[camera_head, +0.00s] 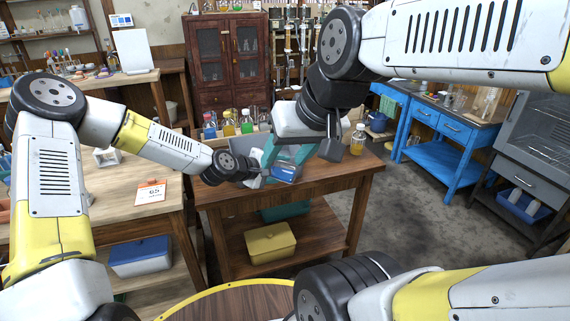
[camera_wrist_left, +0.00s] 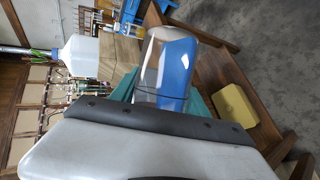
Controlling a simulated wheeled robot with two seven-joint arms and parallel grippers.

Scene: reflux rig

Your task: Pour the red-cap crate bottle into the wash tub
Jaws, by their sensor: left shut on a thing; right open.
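The held bottle also shows in the head view (camera_head: 284,173), partly hidden by the fingers. Its cap cannot be made out, nor can its exact tilt. My right gripper (camera_head: 344,149) hangs open and empty above the table's right part, to the right of the held bottle.
Several bottles stand at the table's back left, including a yellow one (camera_head: 228,128) and a green one (camera_head: 246,127). An amber bottle (camera_head: 357,141) stands near the right edge, close to my right gripper. A yellow bin (camera_head: 270,243) sits on the lower shelf.

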